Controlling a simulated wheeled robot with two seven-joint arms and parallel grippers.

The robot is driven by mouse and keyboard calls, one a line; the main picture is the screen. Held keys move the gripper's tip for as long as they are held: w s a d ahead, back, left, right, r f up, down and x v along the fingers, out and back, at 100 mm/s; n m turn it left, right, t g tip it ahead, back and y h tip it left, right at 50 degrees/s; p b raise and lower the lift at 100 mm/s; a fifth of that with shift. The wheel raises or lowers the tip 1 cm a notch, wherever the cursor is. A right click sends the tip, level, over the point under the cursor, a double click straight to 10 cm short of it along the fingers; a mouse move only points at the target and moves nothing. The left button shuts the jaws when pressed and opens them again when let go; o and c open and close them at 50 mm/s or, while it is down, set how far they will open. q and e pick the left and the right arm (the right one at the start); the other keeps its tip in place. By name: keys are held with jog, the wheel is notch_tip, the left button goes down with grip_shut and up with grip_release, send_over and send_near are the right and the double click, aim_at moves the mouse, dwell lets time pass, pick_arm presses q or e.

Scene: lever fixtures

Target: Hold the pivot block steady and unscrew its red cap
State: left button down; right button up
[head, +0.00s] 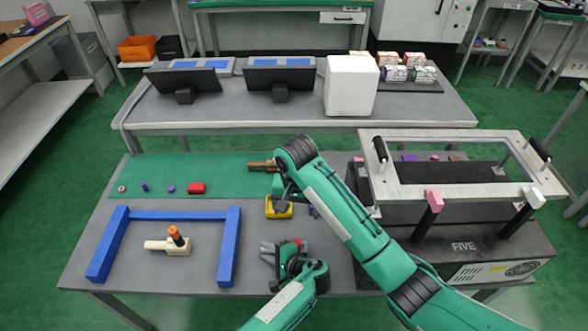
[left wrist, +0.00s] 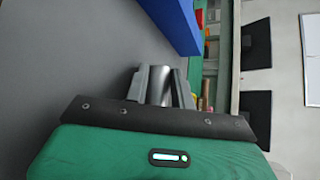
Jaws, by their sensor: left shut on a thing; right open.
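My left gripper (head: 268,250) is low over the grey table, right of the blue frame. It is shut on a smooth grey cylinder (left wrist: 158,85), seen between its fingers in the left wrist view; I cannot tell whether this is part of the pivot block. A small red patch (head: 297,243) shows beside this gripper; I cannot tell if it is the red cap. My right gripper (head: 279,198) is open, pointing down above or at a yellow block (head: 278,210); its fingertips are partly hidden by the arm, and contact is unclear.
A blue frame (head: 229,245) surrounds a pale wooden piece (head: 160,246) with an orange-topped peg (head: 175,233). A red block (head: 197,188) and small parts lie on the green mat (head: 225,170). A grey machine with a raised metal frame (head: 450,190) stands right.

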pick_arm(q)
jog(key=c, duration=1.1)
grip_release()
jog(key=shift+s+f, duration=0.1)
jog(key=shift+s, duration=0.1)
